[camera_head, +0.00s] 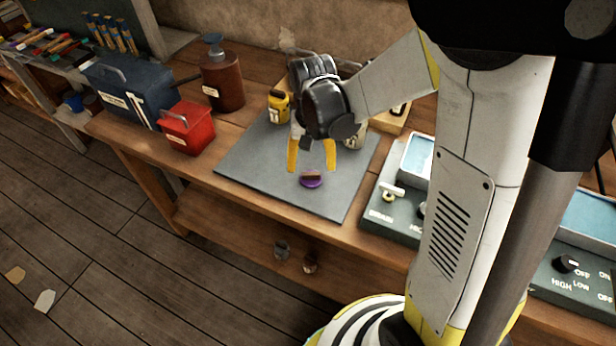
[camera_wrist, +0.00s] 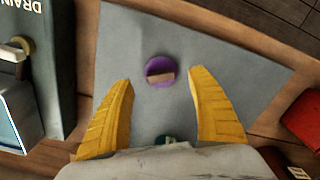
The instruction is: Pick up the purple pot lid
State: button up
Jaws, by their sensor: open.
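The purple pot lid (camera_head: 311,181) is a small round disc with a tan block-like handle on top. It lies on the grey mat (camera_head: 255,165) near the mat's front edge. In the wrist view the lid (camera_wrist: 160,71) sits beyond and roughly midway between my fingertips. My gripper (camera_head: 311,169) has two yellow fingers, spread wide and pointing down, above and just behind the lid. It is open and empty in the wrist view (camera_wrist: 165,85). The fingers do not appear to touch the lid; the exact height gap is hard to tell.
A yellow jar (camera_head: 279,107) stands at the mat's back, and a pale, partly hidden object (camera_head: 354,136) is behind my gripper. A red box (camera_head: 187,127), blue toolbox (camera_head: 128,90) and brown bottle (camera_head: 222,80) stand left. A control unit (camera_head: 396,209) stands right. The mat around the lid is clear.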

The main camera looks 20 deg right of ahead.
aim_at(311, 174)
jog(key=f+b, duration=0.1)
jog(key=f, duration=0.2)
jog(key=f+b, duration=0.1)
jog(key=f, duration=0.1)
jog(key=shift+w+d+f+b, duration=0.15)
jog(key=shift+w+b, duration=0.2)
jog(key=shift+w, duration=0.05)
jog(key=shift+c, duration=0.4)
jog(key=c, duration=1.1)
jog(key=shift+c, duration=0.2)
